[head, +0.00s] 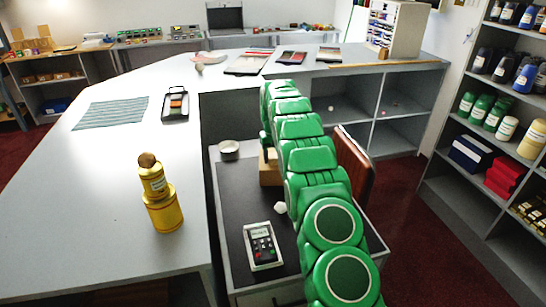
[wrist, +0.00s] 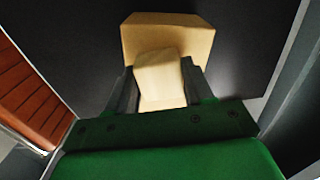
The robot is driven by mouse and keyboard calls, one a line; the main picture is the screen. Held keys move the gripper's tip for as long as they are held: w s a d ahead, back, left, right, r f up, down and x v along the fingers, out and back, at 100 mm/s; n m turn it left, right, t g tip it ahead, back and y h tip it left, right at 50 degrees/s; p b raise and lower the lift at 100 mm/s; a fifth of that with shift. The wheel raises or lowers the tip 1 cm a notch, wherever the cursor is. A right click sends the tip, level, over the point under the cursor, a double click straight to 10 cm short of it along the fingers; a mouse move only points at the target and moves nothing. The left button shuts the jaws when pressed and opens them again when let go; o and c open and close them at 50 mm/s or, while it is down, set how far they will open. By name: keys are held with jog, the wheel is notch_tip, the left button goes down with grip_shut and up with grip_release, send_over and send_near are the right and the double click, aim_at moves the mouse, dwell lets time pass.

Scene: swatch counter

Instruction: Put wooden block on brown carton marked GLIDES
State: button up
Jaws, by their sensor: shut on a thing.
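My gripper (wrist: 159,76) is shut on a pale wooden block (wrist: 161,84), with one dark finger on each side of it. A tan carton (wrist: 160,30) lies just beyond the block in the wrist view, and the block overlaps its near part. I cannot tell whether the two touch. In the head view the carton (head: 269,176) stands on a dark-topped cabinet, partly hidden by my green arm. No GLIDES marking is readable. The gripper's end is mostly hidden there.
The dark cabinet top (head: 232,196) also holds a calculator-like device (head: 262,245) and a small round tin (head: 229,150). A reddish-brown panel (head: 356,168) stands at its right. A grey counter (head: 120,210) with a yellow bottle (head: 161,205) lies to the left.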

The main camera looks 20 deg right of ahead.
aim_at(273, 156)
jog(key=shift+f, duration=0.1)
jog(key=o, duration=1)
notch_tip(273, 156, up, 12)
jog(key=shift+r, duration=0.1)
jog(key=shift+r, duration=0.1)
